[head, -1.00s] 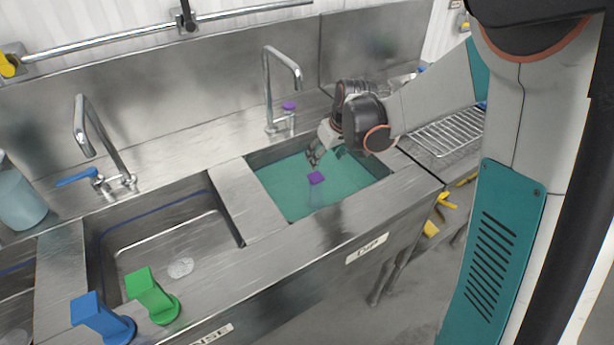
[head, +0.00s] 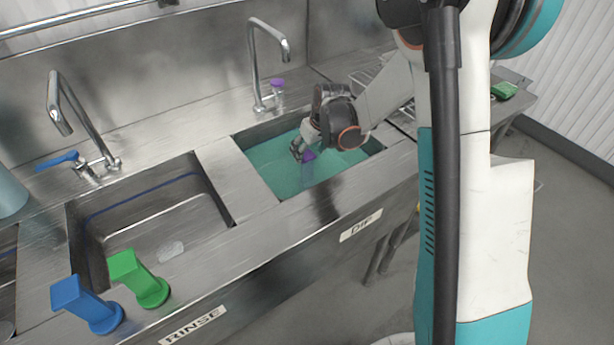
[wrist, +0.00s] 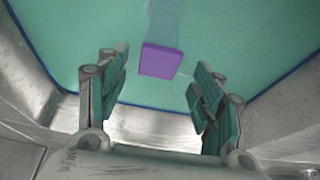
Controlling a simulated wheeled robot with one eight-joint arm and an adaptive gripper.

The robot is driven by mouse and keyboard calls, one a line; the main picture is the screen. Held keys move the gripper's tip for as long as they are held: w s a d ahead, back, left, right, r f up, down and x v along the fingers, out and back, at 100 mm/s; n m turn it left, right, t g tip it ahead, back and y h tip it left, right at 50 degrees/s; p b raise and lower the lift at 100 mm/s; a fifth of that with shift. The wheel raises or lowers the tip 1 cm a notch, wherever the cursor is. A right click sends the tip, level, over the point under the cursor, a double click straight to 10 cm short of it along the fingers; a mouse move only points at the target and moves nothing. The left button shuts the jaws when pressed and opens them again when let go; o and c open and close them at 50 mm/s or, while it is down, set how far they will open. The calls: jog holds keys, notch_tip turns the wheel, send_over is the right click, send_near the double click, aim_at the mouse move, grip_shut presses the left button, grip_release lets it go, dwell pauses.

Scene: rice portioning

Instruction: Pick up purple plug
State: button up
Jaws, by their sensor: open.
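The purple plug (head: 308,156) is in the basin of teal liquid marked "DIP"; its purple top shows at the surface and its lower part is blurred under the liquid. In the wrist view its purple top (wrist: 161,61) lies between and just beyond the two fingertips, apart from both. My gripper (head: 302,150) is over this basin, pointing down beside the plug. It also shows in the wrist view (wrist: 158,85), with its fingers spread and nothing between the pads. In the head view my gripper partly covers the plug.
A green plug (head: 139,280) and a blue plug (head: 87,304) stand on the front ledge of the empty rinse sink (head: 150,225). A tap (head: 264,62) rises behind the teal basin. The basin's steel front rim (head: 345,193) is close to my arm.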

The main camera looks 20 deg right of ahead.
aim_at(307, 155)
jog(key=b+x, duration=0.2)
jog(key=x, duration=0.2)
jog(key=shift+s+d+f, duration=0.1)
jog(key=shift+d+f, duration=0.05)
jog(key=shift+f, duration=0.15)
jog(key=shift+r, duration=0.1)
grip_shut()
jog(key=shift+r, duration=0.15)
